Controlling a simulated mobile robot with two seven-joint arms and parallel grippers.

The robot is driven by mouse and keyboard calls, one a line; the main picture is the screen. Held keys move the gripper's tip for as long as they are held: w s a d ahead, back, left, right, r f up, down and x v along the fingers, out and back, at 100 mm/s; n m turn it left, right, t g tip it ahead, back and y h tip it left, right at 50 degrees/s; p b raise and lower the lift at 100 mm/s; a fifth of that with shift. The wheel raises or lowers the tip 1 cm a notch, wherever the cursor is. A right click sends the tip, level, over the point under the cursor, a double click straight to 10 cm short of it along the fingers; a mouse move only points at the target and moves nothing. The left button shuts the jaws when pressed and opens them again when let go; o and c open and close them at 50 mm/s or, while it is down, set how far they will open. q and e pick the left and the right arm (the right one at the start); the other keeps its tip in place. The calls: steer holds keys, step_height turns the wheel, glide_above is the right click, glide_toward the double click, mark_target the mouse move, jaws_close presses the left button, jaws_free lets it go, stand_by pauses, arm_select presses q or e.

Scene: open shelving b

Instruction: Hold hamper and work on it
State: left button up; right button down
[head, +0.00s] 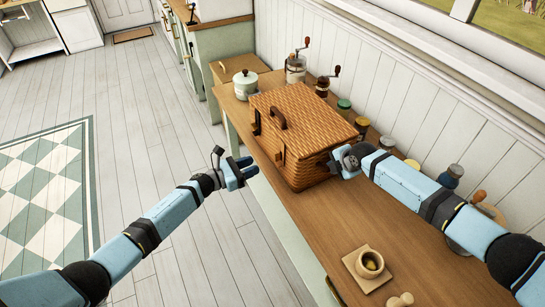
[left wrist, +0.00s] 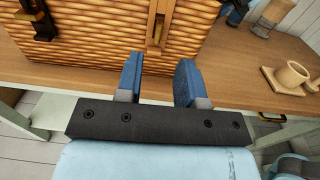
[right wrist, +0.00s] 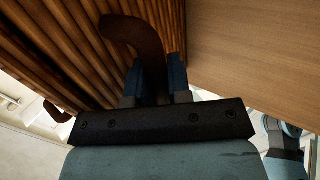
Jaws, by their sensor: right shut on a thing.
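The hamper (head: 302,128) is a brown woven wicker box with its lid down, standing on the wooden counter. It has a dark curved handle on top and latches on its front. My right gripper (head: 338,165) is at the hamper's right end, shut on a dark curved side handle (right wrist: 135,38). My left gripper (head: 243,170) is in front of the hamper, apart from it and over the counter's front edge. Its fingers are spread with nothing between them. In the left wrist view they point at the wicker front (left wrist: 110,40), near a tan strap latch (left wrist: 158,25).
The wooden counter (head: 310,215) runs along the panelled wall. A mortar (head: 370,263) on a board sits near the front right. The counter between is clear.

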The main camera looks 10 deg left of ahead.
mark_target(278, 157)
arm_select(q)
steer(key=x, duration=0.8)
steer(key=shift+d, duration=0.15)
steer(key=shift+w, duration=0.15)
jaws_close()
